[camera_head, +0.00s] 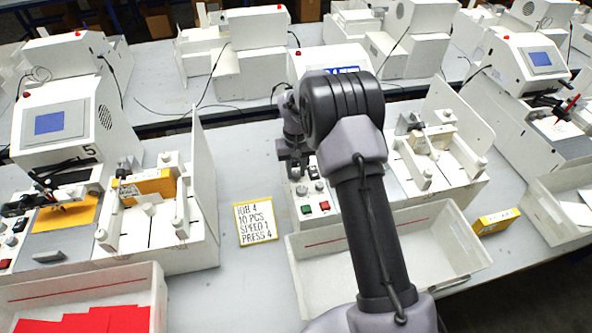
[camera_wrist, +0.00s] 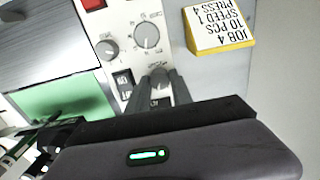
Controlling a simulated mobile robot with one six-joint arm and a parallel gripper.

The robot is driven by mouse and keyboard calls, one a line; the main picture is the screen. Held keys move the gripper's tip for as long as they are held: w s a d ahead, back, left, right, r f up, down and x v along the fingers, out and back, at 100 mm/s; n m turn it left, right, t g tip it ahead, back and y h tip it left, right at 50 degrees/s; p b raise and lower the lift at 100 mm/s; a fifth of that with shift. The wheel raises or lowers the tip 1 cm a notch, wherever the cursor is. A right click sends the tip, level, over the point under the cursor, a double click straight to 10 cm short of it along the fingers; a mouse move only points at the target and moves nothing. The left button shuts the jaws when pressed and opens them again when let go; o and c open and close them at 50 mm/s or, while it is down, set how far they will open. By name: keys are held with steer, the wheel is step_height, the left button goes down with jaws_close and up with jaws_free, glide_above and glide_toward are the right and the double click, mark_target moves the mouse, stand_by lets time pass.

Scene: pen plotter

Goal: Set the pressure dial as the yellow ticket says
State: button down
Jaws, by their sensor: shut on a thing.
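The yellow ticket (camera_head: 255,222) stands on the table left of the middle machine. It reads JOB 4, 10 PCS, SPEED 1, PRESS 4, and also shows in the wrist view (camera_wrist: 222,27). In the wrist view my gripper (camera_wrist: 160,80) is shut on a small grey dial (camera_wrist: 159,74) on the white control panel (camera_wrist: 127,17). The dial's label and pointer are mostly hidden by the fingers, so its setting cannot be read. A larger grey dial (camera_wrist: 146,36) with a printed scale and a smaller grey dial (camera_wrist: 107,49) sit beside it, both free.
A black switch (camera_wrist: 123,82) is close to the gripped dial. The panel has a green button (camera_head: 306,210) and a red button (camera_head: 324,206). A white bin (camera_head: 300,262) stands in front of the machine. Another plotter (camera_head: 60,130) stands at left.

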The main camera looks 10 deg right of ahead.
mark_target(296, 173)
steer(key=c, duration=1.1)
jaws_free()
step_height(296, 173, up, 18)
steer(key=p, duration=0.2)
steer(key=shift+f+p, duration=0.25)
steer(key=shift+p, duration=0.05)
